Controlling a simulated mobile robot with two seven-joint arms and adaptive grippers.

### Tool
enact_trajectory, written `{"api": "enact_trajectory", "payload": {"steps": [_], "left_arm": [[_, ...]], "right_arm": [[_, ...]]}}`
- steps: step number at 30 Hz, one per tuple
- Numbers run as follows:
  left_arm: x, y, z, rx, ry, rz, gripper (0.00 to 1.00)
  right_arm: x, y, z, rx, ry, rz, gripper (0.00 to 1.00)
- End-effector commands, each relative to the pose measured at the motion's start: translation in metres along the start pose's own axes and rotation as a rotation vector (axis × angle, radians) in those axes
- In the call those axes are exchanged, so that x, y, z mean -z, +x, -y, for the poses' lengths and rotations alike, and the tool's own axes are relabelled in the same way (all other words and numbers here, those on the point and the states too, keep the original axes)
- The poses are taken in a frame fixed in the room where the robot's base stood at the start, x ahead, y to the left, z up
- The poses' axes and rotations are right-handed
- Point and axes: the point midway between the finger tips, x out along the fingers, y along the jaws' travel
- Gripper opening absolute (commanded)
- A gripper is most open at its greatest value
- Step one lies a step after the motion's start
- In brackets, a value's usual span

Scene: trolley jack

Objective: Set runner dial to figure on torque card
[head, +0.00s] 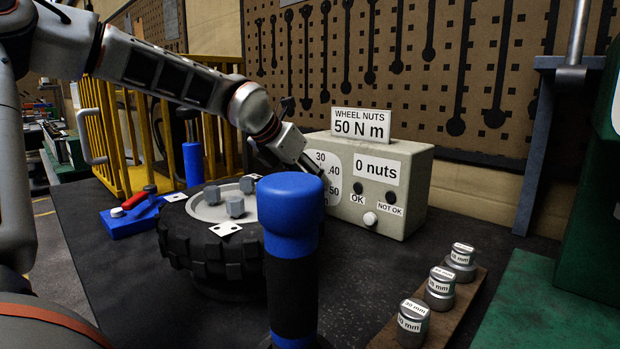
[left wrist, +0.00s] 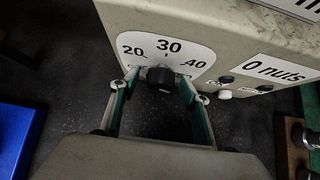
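The torque card (head: 360,124) stands on top of a pale grey box (head: 395,215) and reads "WHEEL NUTS 50 N m". The box's front has a white dial scale; 30, 40 and 50 show in the head view, 20, 30 and 40 in the left wrist view. The black dial knob (left wrist: 160,78) sits below the 30; its setting is unclear. My left gripper (left wrist: 160,84) is open, its fingers on either side of the knob with small gaps. In the head view my left gripper (head: 314,170) covers part of the scale. My right gripper is out of view.
The box also has a "0 nuts" display (head: 377,171), OK and NOT OK lamps and a white button (head: 370,219). A black tyre (head: 200,250) with nuts lies left. A blue-topped upright handle (head: 290,215) stands in front. Labelled sockets (head: 440,285) stand right.

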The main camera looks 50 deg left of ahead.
Motion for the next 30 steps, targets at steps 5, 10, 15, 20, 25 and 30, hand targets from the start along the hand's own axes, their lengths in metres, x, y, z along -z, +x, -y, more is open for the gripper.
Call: {"api": "enact_trajectory", "payload": {"steps": [5, 10, 15, 20, 25, 30], "left_arm": [[0.0, 0.0, 0.0, 0.0, -0.001, -0.001, 0.46], [0.0, -0.002, 0.0, 0.001, -0.001, -0.001, 0.46], [-0.001, -0.017, 0.0, 0.001, -0.001, 0.001, 0.46], [-0.001, -0.047, 0.0, 0.001, -0.002, 0.004, 0.46], [-0.002, -0.08, 0.0, 0.0, -0.002, 0.005, 0.46], [-0.001, -0.105, 0.0, 0.001, -0.001, 0.002, 0.46]], "right_arm": [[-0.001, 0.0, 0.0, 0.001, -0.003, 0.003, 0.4], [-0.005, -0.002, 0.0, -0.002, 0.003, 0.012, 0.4], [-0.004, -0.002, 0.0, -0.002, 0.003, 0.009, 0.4], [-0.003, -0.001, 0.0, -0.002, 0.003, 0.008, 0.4], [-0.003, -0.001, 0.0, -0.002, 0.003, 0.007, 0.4], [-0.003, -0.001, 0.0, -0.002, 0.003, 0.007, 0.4]]}}
